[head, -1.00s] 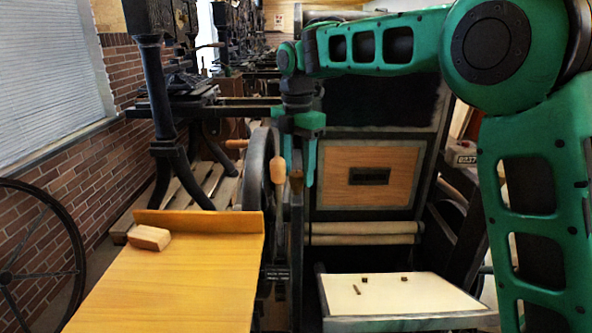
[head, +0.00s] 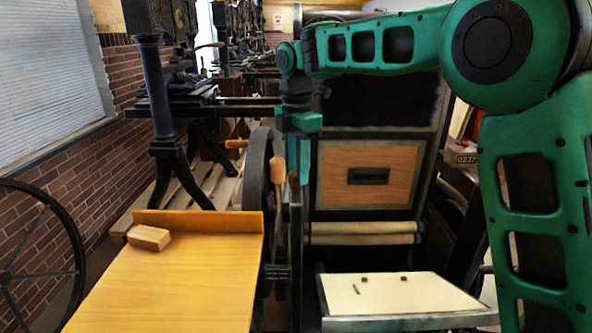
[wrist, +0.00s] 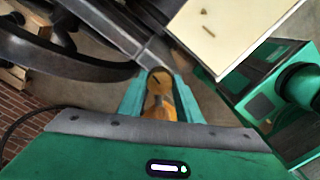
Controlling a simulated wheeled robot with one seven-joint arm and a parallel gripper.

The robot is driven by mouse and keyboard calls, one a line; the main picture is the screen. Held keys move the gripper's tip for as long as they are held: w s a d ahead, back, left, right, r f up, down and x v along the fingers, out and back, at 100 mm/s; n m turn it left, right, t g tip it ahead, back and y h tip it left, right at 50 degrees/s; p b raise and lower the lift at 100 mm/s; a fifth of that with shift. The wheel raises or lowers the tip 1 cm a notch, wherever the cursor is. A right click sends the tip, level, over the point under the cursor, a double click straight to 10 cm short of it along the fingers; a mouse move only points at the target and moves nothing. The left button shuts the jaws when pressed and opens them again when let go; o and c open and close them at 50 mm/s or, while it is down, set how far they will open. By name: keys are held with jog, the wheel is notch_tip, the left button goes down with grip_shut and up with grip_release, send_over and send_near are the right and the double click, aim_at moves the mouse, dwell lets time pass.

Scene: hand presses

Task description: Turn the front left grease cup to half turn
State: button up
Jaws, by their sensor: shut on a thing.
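In the wrist view a brass-yellow grease cup (wrist: 158,95), with a dark slot or mark on its top, sits between the two green fingers of my gripper (wrist: 160,88). The fingers are shut on it from both sides. In the head view my gripper (head: 301,176) points down at the top of the dark press frame (head: 295,215), just right of a wooden crank handle. There the fingers line up one behind the other, and I cannot make out the cup.
The wooden handle (head: 277,168) and large dark wheel (head: 257,170) stand close left of my gripper. A yellow board (head: 170,285) with a wooden block (head: 149,237) is at front left. A cream-topped tray (head: 400,300) with small bits is at front right.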

jog(key=m, duration=0.4)
jog(key=shift+w+a+r+m, duration=0.1)
jog(key=shift+m, duration=2.8)
jog(key=o, duration=1)
jog(key=shift+o, duration=0.2)
